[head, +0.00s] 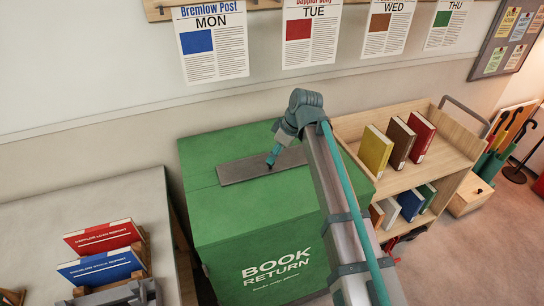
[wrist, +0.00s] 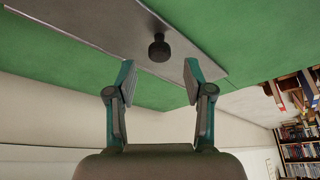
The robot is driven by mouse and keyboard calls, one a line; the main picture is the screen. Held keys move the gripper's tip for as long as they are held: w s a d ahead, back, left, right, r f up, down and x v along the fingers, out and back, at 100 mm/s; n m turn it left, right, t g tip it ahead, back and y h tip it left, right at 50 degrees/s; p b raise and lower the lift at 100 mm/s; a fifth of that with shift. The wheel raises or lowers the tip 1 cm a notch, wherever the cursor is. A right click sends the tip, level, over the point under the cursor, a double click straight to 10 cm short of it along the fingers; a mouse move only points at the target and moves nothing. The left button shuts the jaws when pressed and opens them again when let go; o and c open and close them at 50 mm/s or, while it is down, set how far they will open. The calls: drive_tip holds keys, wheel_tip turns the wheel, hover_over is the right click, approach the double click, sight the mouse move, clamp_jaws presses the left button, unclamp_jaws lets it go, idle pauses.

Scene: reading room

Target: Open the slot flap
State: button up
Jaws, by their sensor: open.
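The green book return box (head: 235,225) stands against the wall in the head view, with its lettering on the front. The grey slot flap (head: 235,170) lies flat across its top and looks closed. In the wrist view the flap (wrist: 100,22) carries a dark round knob (wrist: 159,47). My gripper (head: 271,163) is over the flap in the head view. In the wrist view my gripper (wrist: 158,80) is open and empty, and the knob shows between and just beyond the two fingertips. I cannot tell whether a finger touches the flap. My gripper hides the knob in the head view.
A wooden book cart (head: 445,165) with several books stands right of the box. A grey table (head: 60,200) at left holds a red report (head: 104,237) and a blue report (head: 101,267) in a rack. Newspapers (head: 212,42) hang on the wall above.

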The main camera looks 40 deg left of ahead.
drive_tip(key=shift+p+x, duration=0.3)
drive_tip(key=shift+x, duration=1.5)
drive_tip(key=shift+c, duration=0.3)
clamp_jaws()
